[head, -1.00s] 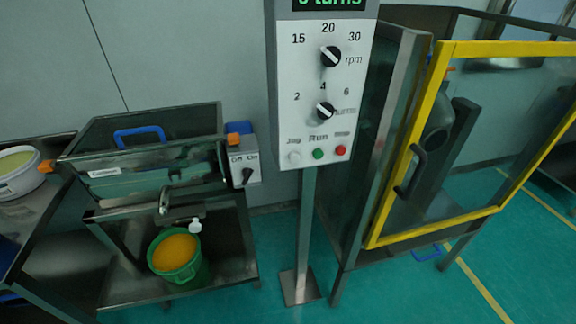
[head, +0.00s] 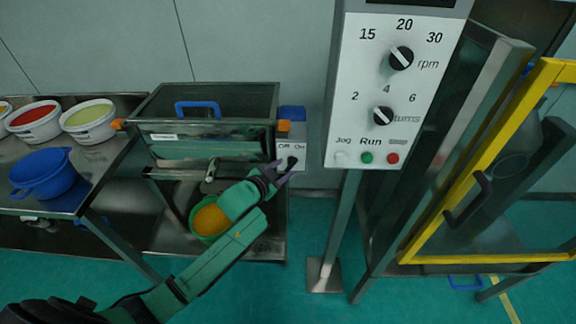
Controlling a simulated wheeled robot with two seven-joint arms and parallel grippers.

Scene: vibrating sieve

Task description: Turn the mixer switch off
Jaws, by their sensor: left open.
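The switch box (head: 299,152) with "Off" and "On" lettering sits on the right end of the steel mixer trough (head: 160,148) in the head view. Its dark knob (head: 292,161) shows at the lower part of the box, and its exact angle is hard to read. My left gripper (head: 287,171) is open, its slim fingers at the knob, just below and left of it. I cannot tell whether the fingers touch the knob. My left arm comes in from the lower left and partly covers the green bucket (head: 199,231) of orange material. My right gripper is not in view.
A control post (head: 397,90) with rpm and turns dials and Jog, Run and red buttons stands right of the switch. A yellow-framed guard door (head: 480,150) is farther right. A steel table (head: 105,170) at left holds white tubs and a blue bowl (head: 44,174).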

